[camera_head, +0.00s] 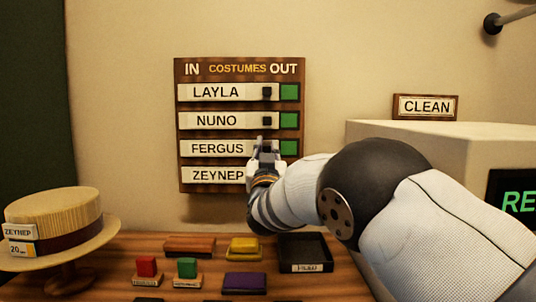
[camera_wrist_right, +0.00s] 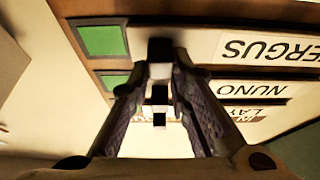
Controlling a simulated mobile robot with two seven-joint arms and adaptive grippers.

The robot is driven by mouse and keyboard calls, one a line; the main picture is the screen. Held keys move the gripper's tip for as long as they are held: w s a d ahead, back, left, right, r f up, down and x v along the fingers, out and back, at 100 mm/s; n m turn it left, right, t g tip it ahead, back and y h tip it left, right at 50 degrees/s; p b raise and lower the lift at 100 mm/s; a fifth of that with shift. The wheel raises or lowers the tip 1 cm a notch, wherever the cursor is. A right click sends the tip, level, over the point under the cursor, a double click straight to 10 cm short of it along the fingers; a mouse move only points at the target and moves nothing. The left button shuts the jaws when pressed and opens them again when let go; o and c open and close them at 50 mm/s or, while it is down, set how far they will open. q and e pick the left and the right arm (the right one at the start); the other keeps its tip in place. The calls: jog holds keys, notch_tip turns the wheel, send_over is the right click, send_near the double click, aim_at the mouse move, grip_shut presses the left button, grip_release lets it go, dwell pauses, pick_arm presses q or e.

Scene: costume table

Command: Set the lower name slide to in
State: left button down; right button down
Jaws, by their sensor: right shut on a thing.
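The wooden name board (camera_head: 240,68) hangs on the wall, marked IN at left and OUT at right. Its white slides read LAYLA (camera_head: 216,92), NUNO (camera_head: 216,121), FERGUS (camera_head: 217,148) and, lowest, ZEYNEP (camera_head: 217,175). The upper three sit left, with green showing at their right ends. The ZEYNEP slide's right end is hidden behind my right gripper (camera_head: 266,146). In the wrist view, upside down, my right gripper (camera_wrist_right: 160,58) is shut on the black knob (camera_wrist_right: 160,46) in the FERGUS row (camera_wrist_right: 265,48). My left gripper is out of view.
A straw hat (camera_head: 55,215) on a stand is at the left. Small coloured blocks and a black tray (camera_head: 305,250) lie on the wooden table (camera_head: 120,255). A pale box (camera_head: 440,135) with a CLEAN sign (camera_head: 426,107) behind it stands at right.

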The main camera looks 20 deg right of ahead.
jog(key=shift+a+f, duration=0.1)
jog(key=shift+a, duration=0.15)
jog(key=c, duration=1.9)
grip_release()
jog(key=o, duration=0.4)
jog(key=shift+w, duration=0.1)
jog(key=shift+w+a, duration=0.1)
